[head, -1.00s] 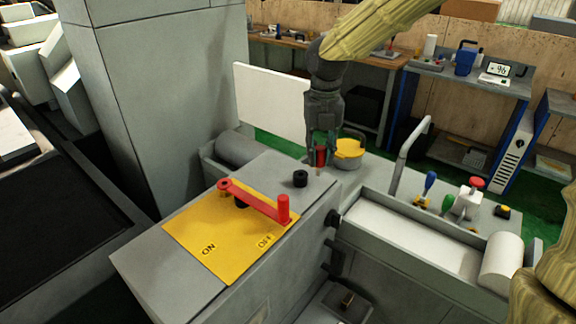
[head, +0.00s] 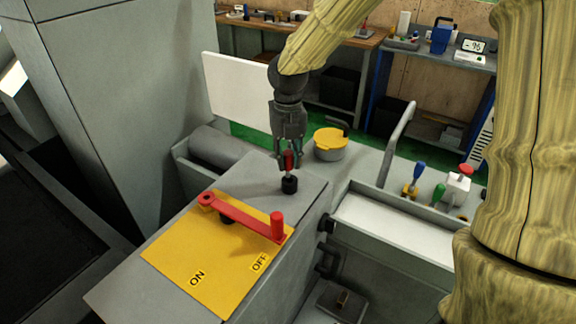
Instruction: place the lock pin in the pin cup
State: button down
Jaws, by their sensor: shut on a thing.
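The lock pin (head: 289,160) has a red head and a short pale shank pointing down. My gripper (head: 288,163) is shut on its red head and holds it upright. The pin cup (head: 290,185) is a small black cylinder on the grey cabinet top. The shank is right over the cup, and its lower end meets the cup's top edge in the picture. I cannot tell whether the tip is inside the cup or just above it.
The yellow ON/OFF plate (head: 180,262) with its red lever (head: 245,217) lies in front of the cup. A yellow-lidded pot (head: 330,142) stands behind right. A bent grey rail (head: 397,140) and several knobs are further right.

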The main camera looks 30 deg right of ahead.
aim_at(290, 169)
jog(key=shift+s+f+p, duration=0.15)
jog(key=shift+s+f, duration=0.25)
jog(key=shift+f, duration=0.2)
jog(key=shift+s+f+p, duration=0.15)
jog(key=shift+s+f, duration=0.2)
jog(key=shift+f, duration=0.2)
jog(key=shift+w+f, duration=0.4)
jog(key=shift+f, duration=0.15)
jog(key=shift+s+d+r, duration=0.1)
jog(key=shift+r, duration=0.05)
jog(key=c, duration=1.6)
grip_release()
jog(key=shift+s, duration=0.15)
jog(key=o, duration=0.3)
jog(key=shift+o, duration=0.5)
jog(key=shift+w, duration=0.2)
notch_tip(290, 169, up, 12)
jog(key=shift+r+b, duration=0.1)
jog(key=shift+b, duration=0.95)
